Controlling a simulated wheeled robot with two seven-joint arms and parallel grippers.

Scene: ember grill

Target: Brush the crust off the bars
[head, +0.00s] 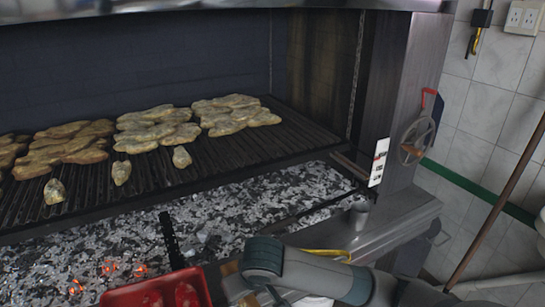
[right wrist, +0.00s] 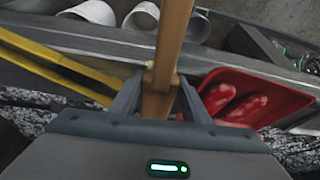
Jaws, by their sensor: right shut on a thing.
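The grill bars (head: 215,155) run across the back of the head view above a bed of glowing coals. I cannot make out crust on them. My right gripper (head: 238,284) comes in low at the bottom centre, in front of the coals. In the right wrist view it (right wrist: 158,95) is shut on a wooden handle (right wrist: 166,50). A dark, toothed strip (head: 171,240) stands over the coals left of this gripper, apart from the bars; it looks like the brush head, but its join to the handle is not clear. My left gripper is out of view.
Several piles of pale meat (head: 235,113) and small single pieces (head: 121,172) lie on the bars. A red tray (head: 120,296) holding red items is at the bottom. Yellow tongs (head: 325,253) lie on the front ledge. Ash and embers (head: 250,215) fill the firebed.

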